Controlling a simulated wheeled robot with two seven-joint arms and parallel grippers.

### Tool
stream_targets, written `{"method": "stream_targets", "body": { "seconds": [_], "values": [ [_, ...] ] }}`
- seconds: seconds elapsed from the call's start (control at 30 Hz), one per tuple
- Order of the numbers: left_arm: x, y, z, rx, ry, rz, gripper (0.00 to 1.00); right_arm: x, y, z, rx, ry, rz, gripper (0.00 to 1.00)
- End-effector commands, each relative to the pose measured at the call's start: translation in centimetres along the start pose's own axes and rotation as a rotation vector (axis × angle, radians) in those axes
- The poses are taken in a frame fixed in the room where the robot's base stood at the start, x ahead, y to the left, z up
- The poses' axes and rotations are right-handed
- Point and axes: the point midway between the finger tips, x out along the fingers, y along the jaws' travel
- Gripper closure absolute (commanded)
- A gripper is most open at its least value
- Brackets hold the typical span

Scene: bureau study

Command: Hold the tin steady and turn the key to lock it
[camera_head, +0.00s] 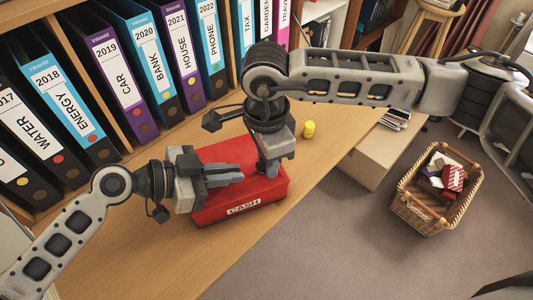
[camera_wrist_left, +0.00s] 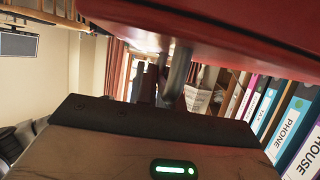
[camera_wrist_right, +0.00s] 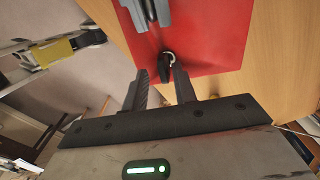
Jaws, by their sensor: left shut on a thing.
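The red cash tin (camera_head: 225,208), with a white CASH label on its front, sits shut on the wooden desk; its red top also fills much of the right wrist view (camera_wrist_right: 215,40). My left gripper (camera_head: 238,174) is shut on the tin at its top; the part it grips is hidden. My right gripper (camera_head: 270,168) points down over the tin's right part. In the right wrist view its two fingers (camera_wrist_right: 164,85) are apart and empty. The dark key (camera_wrist_right: 165,68) with a pale ring stands at the tin, in line with the gap between those fingers.
Several labelled binders (camera_head: 120,72) stand on the shelf behind the desk (camera_head: 150,235). A small yellow object (camera_head: 308,129) is on the desk right of the tin. A cardboard box (camera_head: 375,157) and a wicker basket (camera_head: 420,215) are on the floor to the right.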

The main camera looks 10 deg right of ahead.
Motion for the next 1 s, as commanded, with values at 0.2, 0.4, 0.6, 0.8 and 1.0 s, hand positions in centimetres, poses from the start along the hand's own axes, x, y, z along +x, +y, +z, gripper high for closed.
{"method": "stream_targets", "body": {
  "seconds": [0.2,0.4,0.6,0.8,1.0],
  "values": [
    [0.06,0.12,-0.01,0.003,0.0,0.003,1.0,-0.1,-0.14,0.06,-0.002,-0.003,-0.006,0.73],
    [0.13,0.29,-0.05,0.002,0.001,0.008,1.0,-0.13,-0.19,0.09,-0.003,-0.004,-0.008,0.73],
    [0.18,0.41,-0.07,0.001,0.002,0.011,1.0,-0.14,-0.21,0.11,-0.003,-0.004,-0.009,0.47],
    [0.21,0.47,-0.08,0.0,0.003,0.013,1.0,-0.15,-0.22,0.12,-0.004,-0.004,-0.009,0.47],
    [0.22,0.49,-0.09,-0.001,0.003,0.013,1.0,-0.8,-0.24,0.12,-0.004,-0.005,-0.009,0.47]
  ]
}}
